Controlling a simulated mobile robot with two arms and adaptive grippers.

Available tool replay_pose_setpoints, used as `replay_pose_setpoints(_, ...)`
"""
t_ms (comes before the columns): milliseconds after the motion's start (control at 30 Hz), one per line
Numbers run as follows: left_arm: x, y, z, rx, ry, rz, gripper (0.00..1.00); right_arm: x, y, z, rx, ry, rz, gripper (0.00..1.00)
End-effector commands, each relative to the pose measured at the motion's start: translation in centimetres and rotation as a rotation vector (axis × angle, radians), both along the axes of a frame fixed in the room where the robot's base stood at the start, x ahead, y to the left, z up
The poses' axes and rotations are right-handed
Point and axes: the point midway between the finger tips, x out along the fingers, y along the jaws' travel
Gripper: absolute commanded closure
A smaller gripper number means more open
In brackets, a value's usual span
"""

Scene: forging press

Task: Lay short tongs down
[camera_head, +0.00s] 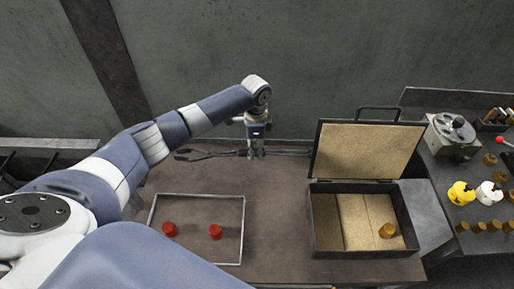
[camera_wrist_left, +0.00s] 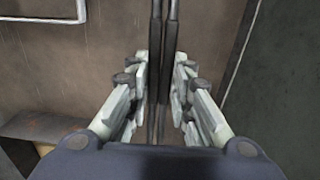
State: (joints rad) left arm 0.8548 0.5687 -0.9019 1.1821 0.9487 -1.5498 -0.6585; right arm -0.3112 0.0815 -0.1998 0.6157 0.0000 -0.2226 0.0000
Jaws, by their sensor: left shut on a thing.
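My left gripper (camera_head: 256,153) is over the back edge of the brown table, near the wall. It is shut on the short tongs (camera_head: 204,155). In the head view the dark tongs lie level across the gripper, with the jaw end to the left and the handles to the right. In the left wrist view the two dark rods of the tongs (camera_wrist_left: 164,60) run between the fingers of the left gripper (camera_wrist_left: 162,95). I cannot tell whether the tongs touch the table. My right gripper is in neither view.
The brown table (camera_head: 275,215) has clear room in its middle. A thin-rimmed tray (camera_head: 243,225) holds two red cylinders (camera_head: 169,229). An open lidded box (camera_head: 318,225) with one brown cylinder (camera_head: 387,230) stands at the right. A side bench (camera_head: 440,180) carries several small items.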

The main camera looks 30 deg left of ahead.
Motion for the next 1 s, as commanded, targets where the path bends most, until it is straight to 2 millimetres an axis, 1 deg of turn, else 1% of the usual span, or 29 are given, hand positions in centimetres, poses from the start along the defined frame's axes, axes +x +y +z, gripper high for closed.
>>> replay_pose_setpoints(33,0.1,-0.1,-0.8,-0.001,-0.004,-0.001,1.0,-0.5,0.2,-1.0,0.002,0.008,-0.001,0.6)
replay_pose_setpoints(100,0.1,-0.1,-1.4,-0.001,-0.004,-0.001,1.0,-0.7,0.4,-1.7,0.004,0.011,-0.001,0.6)
replay_pose_setpoints(167,0.1,-0.1,-1.9,-0.002,-0.003,0.0,1.0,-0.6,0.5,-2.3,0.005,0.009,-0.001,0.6)
replay_pose_setpoints(400,0.1,-0.1,-3.9,-0.001,-0.003,-0.001,1.0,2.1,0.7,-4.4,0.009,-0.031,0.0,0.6)
replay_pose_setpoints(500,0.1,-0.1,-4.7,-0.001,-0.003,-0.001,1.0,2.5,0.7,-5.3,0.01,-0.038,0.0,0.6)
replay_pose_setpoints(567,0.1,-0.1,-5.0,-0.002,-0.001,0.0,1.0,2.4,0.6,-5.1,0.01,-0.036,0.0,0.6)
replay_pose_setpoints(800,0.1,-0.1,-7.0,-0.002,-0.003,-0.001,1.0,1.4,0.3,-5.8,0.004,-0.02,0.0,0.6)
replay_pose_setpoints(1000,0.1,-0.1,-7.7,-0.001,-0.002,0.0,1.0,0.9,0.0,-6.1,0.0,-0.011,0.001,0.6)
